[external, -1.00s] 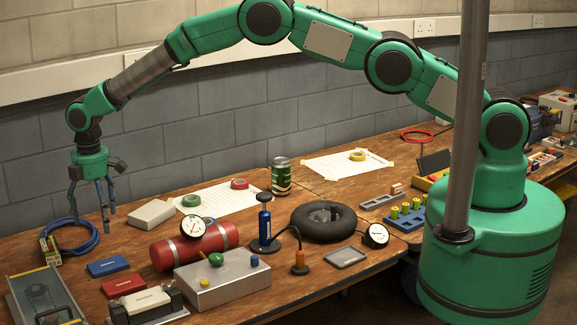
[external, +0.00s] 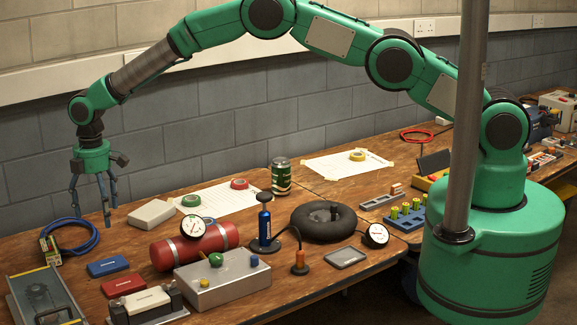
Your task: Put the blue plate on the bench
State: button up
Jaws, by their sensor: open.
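A flat blue block (external: 108,266) with a pale label lies on the wooden bench (external: 150,238) at the front left; it is the only flat blue piece that looks like the blue plate. My gripper (external: 95,208) is open with its fingers pointing down. It hangs above the left part of the bench, behind the blue block in the picture, and nothing shows between its fingers.
A red block (external: 123,286) and a white block in a dark holder (external: 148,302) lie in front. A blue cable coil (external: 68,238), a white box (external: 152,213) and a red cylinder (external: 195,245) stand nearby. A glass-topped panel (external: 42,300) is at the left edge.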

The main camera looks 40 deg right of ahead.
jog(key=w+d+r+m+t, duration=0.1)
jog(key=w+d+r+m, duration=0.1)
jog(key=d+r, duration=0.8)
jog(key=w+d+r+m, duration=0.25)
jog(key=d+r, duration=0.55)
jog(key=r, duration=0.5)
jog(key=s+d+r+m+t+y, duration=0.1)
jog(key=s+d+r+m, duration=0.15)
jog(key=d+r, duration=0.75)
jog(key=s+d+r+m+t, duration=0.1)
jog(key=s+d+r, duration=0.3)
jog(key=d+r, duration=0.55)
jog(key=s+d+r+m, duration=0.2)
jog(key=s+d, duration=0.6)
jog(key=d, duration=0.2)
jog(key=s+d+r+m, duration=0.3)
jog(key=s+d, duration=0.5)
jog(key=d, duration=0.2)
jog(key=s+d+f+m+t, duration=0.1)
jog(key=s+d+f+m, duration=0.1)
jog(key=s+d, duration=0.4)
jog(key=s+d+f+m+t+h, duration=0.1)
jog(key=s+d, duration=0.4)
jog(key=s, duration=0.9)
notch_tip(320, 180, down, 2)
jog(key=shift+d+f+m+t, duration=0.1)
jog(key=shift+d+m+t, duration=0.25)
jog(key=shift+m, duration=0.55)
